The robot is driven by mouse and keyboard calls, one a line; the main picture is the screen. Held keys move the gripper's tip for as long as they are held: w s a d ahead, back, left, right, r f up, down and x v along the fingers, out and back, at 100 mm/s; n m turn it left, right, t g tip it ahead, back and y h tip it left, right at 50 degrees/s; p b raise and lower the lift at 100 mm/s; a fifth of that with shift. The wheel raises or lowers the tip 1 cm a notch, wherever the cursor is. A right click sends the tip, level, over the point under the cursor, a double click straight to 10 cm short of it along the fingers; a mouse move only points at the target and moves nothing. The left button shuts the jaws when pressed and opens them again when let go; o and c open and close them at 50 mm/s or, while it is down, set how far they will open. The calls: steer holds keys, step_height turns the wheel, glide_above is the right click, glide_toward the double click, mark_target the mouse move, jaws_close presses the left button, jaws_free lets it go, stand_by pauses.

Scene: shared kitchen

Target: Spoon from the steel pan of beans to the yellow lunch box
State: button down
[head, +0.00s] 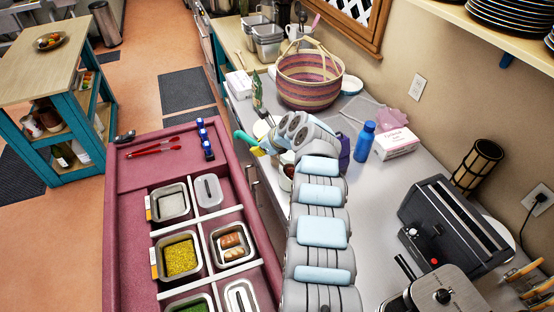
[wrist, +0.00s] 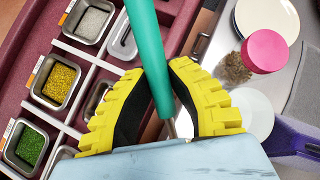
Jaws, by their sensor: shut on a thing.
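My gripper (wrist: 160,95) has yellow ridged fingers shut on the teal handle (wrist: 147,45) of a utensil. Its thin metal stem shows below the fingers; its lower end is hidden, so I cannot tell if it carries food. In the head view the handle (head: 243,137) sticks out left of my arm, above the counter's edge by the maroon cart. Steel pans in the cart hold yellow grains (head: 180,256), pale grey contents (head: 170,204), green contents (head: 190,305) and brown pieces (head: 232,242). I cannot tell which holds beans. I cannot make out a yellow lunch box.
Red tongs (head: 154,148) lie on the cart. A woven basket (head: 309,78), blue bottle (head: 365,142), glove box (head: 396,143) and black toaster (head: 455,226) stand on the counter. The wrist view shows a pink round object (wrist: 265,50) and brown pile (wrist: 233,68).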

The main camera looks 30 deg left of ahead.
steer(key=shift+d+f+g, duration=0.15)
steer(key=shift+f+g, duration=0.15)
steer(key=shift+f, duration=0.45)
steer(key=w+d+f+b, duration=0.1)
steer(key=d+f+b, duration=0.4)
steer(key=f, duration=0.3)
steer(key=shift+w+d+b, duration=0.15)
steer(key=shift+d+b, duration=0.1)
steer(key=shift+b, duration=0.35)
steer(key=t+p, duration=0.1)
steer(key=p, duration=0.2)
steer(key=shift+t, duration=0.3)
steer(key=shift+f, duration=0.15)
steer(key=shift+t+p, duration=0.5)
steer(key=shift+p, duration=0.1)
